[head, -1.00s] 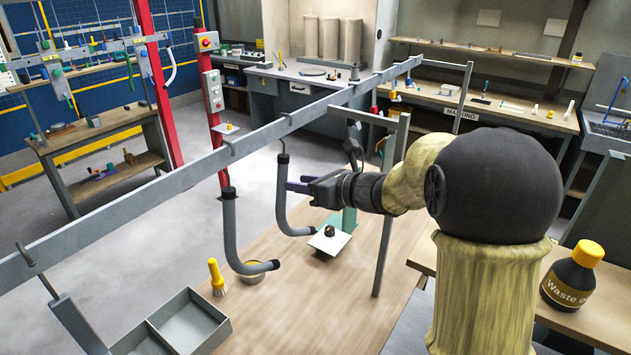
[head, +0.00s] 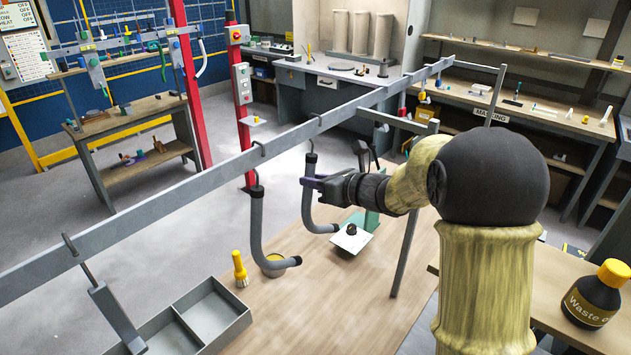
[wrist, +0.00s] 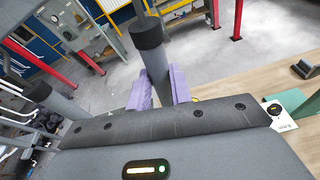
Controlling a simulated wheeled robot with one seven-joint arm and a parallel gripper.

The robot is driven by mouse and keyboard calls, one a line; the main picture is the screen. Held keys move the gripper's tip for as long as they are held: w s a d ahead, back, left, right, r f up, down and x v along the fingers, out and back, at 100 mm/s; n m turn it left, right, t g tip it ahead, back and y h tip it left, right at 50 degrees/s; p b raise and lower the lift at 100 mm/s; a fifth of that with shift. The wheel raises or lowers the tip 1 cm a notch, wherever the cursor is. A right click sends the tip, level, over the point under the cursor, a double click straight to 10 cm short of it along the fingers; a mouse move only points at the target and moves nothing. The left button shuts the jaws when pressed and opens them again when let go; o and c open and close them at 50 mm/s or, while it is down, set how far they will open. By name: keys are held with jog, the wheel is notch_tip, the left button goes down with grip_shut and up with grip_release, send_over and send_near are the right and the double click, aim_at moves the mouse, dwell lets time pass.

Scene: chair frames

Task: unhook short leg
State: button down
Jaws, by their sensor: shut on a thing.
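Two bent grey tubular legs with dark end caps hang under hooks on the long grey rail (head: 215,172): a nearer leg (head: 257,222) and a farther leg (head: 307,207). I cannot tell for sure which is shorter. My gripper (head: 308,182), with purple fingers, is shut on the upright part of the farther leg, below its top cap. That leg hangs upright beneath its hook (head: 316,122). In the wrist view the held leg (wrist: 155,65) rises between the purple fingers (wrist: 160,90), its black cap nearest the camera. The nearer leg (wrist: 50,100) shows at the left there.
A straight grey piece (head: 117,318) hangs at the rail's near end. Below stand a grey two-part tray (head: 243,322), a yellow brush (head: 240,268), a round tin (head: 272,268) and a white plate with a dark knob (head: 352,240). A waste bottle (head: 597,297) stands right.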

aim_at(312, 169)
jog(key=shift+a+r+p, duration=0.1)
jog(key=shift+r+p, duration=0.25)
jog(key=shift+r, duration=0.65)
dwell(0.4)
jog(key=shift+w+a, duration=0.2)
jog(key=shift+a, duration=0.05)
jog(key=shift+r+b+x, duration=0.25)
jog(key=shift+b+x, duration=0.05)
jog(key=shift+x, duration=0.75)
jog(key=shift+w+a, duration=0.1)
jog(key=shift+a, duration=0.1)
dwell(0.3)
